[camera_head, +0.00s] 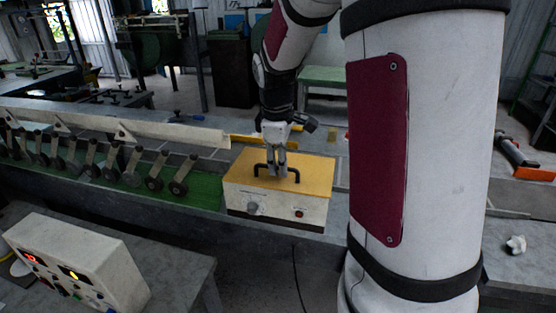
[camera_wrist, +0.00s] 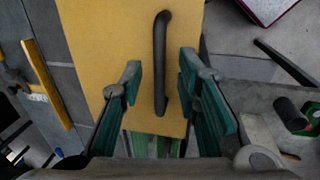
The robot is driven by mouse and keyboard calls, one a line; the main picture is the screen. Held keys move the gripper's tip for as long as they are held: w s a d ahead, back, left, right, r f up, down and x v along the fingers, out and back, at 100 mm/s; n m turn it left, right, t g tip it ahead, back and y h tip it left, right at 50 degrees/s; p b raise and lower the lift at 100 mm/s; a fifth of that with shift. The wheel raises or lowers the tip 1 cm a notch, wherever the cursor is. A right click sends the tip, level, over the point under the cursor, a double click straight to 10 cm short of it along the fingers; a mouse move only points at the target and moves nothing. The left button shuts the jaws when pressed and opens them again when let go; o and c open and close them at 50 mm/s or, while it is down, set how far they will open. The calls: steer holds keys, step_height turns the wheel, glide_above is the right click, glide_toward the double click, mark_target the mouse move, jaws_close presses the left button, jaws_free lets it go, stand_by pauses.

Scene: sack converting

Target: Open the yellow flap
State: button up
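The yellow flap (camera_head: 314,174) lies flat on top of a cream-white box (camera_head: 275,207) with a knob and a red button on its front. A black bar handle (camera_head: 293,172) stands on the flap. In the wrist view the yellow flap (camera_wrist: 85,30) fills the upper middle, and the handle (camera_wrist: 160,60) runs upright in the picture. My gripper (camera_head: 277,170) points down at the handle. In the wrist view my gripper (camera_wrist: 158,74) is open, with one green-lined finger on each side of the handle and gaps on both sides. Contact with the flap cannot be told.
A row of levers with rollers (camera_head: 120,170) stands over a green belt left of the box. A control box with lit displays (camera_head: 75,265) is at the near left. An orange-and-black tool (camera_head: 527,163) and a small white object (camera_head: 516,244) lie on the right.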

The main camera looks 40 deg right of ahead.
steer(key=shift+f, duration=0.2)
jaws_close()
steer(key=shift+r, duration=0.1)
